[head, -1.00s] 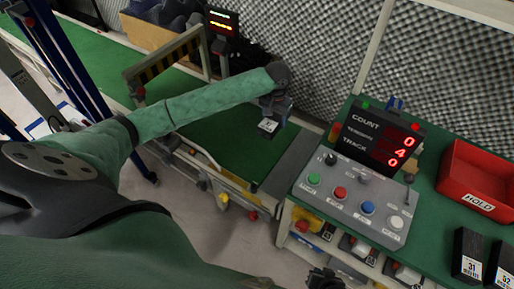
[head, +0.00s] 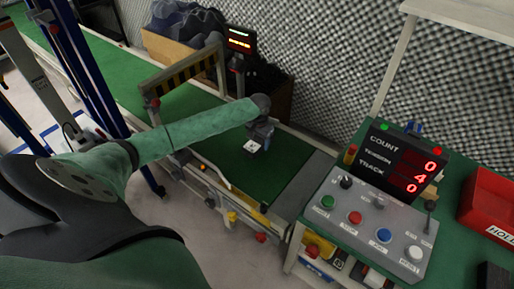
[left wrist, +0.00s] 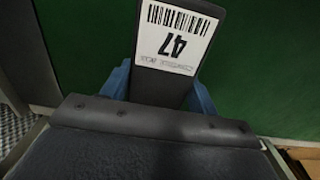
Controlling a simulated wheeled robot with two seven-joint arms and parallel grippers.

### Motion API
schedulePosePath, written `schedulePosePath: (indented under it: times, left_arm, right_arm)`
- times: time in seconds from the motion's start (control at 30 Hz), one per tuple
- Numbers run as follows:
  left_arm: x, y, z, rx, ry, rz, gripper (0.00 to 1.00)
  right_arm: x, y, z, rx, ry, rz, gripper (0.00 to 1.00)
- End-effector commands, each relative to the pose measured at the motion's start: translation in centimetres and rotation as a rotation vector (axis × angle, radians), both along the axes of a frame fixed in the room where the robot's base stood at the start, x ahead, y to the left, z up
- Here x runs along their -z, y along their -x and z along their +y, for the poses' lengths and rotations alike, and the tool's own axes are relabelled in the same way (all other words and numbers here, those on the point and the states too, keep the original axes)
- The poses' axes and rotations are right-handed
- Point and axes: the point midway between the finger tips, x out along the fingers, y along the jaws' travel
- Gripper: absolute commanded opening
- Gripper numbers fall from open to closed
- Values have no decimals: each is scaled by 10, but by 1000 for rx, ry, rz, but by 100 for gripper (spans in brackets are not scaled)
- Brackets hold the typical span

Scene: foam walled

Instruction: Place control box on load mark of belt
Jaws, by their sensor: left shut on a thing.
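The control box is a dark block with a white label reading 47, shown in the left wrist view (left wrist: 165,88) and small in the head view (head: 251,147). My left gripper (head: 262,133) is shut on it, with blue fingers on either side of the box in the left wrist view. The box is over the green belt (head: 275,178), near its right end. I cannot tell whether it touches the belt. No load mark can be made out; the arm and box cover part of the belt. My right gripper is not in view.
A striped black-and-yellow gate (head: 187,82) spans the belt to the left. A lit display post (head: 241,42) stands behind it. A grey control panel (head: 375,225) with buttons and a counter stands right, beside a red tray (head: 492,205). A foam wall rises behind.

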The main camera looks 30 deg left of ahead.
Motion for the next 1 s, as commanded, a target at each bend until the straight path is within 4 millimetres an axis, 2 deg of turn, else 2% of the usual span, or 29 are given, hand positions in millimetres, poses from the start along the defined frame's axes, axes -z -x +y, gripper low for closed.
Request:
schedulePosePath:
  times: [0.1,0.27,0.57,1.0]
  left_arm:
    - [5,-1,10,-2,0,-1,27]
    - [11,-2,12,0,0,0,27]
    - [45,-2,13,-1,-1,-1,27]
    - [48,-2,12,-1,0,-2,27]
  right_arm:
    - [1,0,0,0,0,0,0]
    - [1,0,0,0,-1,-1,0]
    - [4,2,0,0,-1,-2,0]
    - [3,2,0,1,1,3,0]
